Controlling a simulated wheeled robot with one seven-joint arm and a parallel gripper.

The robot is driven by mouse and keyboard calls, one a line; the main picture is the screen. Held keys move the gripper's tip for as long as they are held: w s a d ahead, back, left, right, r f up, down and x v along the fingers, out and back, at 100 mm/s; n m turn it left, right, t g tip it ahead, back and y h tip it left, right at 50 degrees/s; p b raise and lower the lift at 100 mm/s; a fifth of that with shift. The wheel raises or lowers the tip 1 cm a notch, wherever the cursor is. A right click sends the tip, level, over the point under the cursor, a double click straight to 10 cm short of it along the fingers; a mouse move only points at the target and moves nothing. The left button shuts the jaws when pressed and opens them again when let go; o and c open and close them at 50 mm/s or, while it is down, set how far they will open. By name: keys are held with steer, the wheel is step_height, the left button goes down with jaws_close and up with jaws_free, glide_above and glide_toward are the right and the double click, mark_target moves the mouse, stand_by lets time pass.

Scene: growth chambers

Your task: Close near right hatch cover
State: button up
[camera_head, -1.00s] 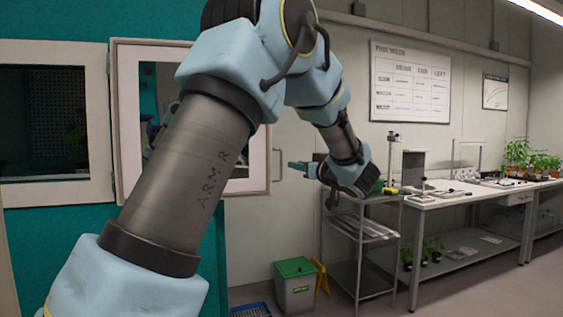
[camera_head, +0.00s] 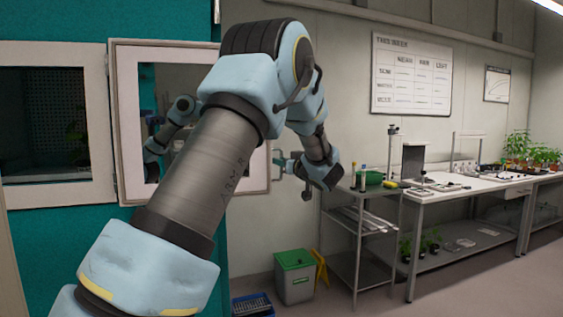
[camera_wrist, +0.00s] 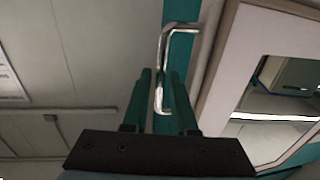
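The hatch cover (camera_head: 120,130) is a pale framed panel with a glass pane. It stands swung open from the teal chamber wall, and its pane mirrors my arm. In the wrist view the cover (camera_wrist: 218,75) fills the right side. Its bent metal handle (camera_wrist: 159,85) shows there. My gripper (camera_wrist: 159,75) is open, with one teal finger on each side of the handle and gaps between. In the head view my gripper (camera_head: 281,161) is at the cover's right edge; my arm hides part of the pane.
A second framed window (camera_head: 55,195) is at the far left. A green-lidded bin (camera_head: 295,275) and a blue crate (camera_head: 253,304) stand on the floor below. A metal cart (camera_head: 362,225) and a workbench (camera_head: 440,194) are to the right, with free floor in front.

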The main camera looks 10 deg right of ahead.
jaws_close()
stand_by(1.3)
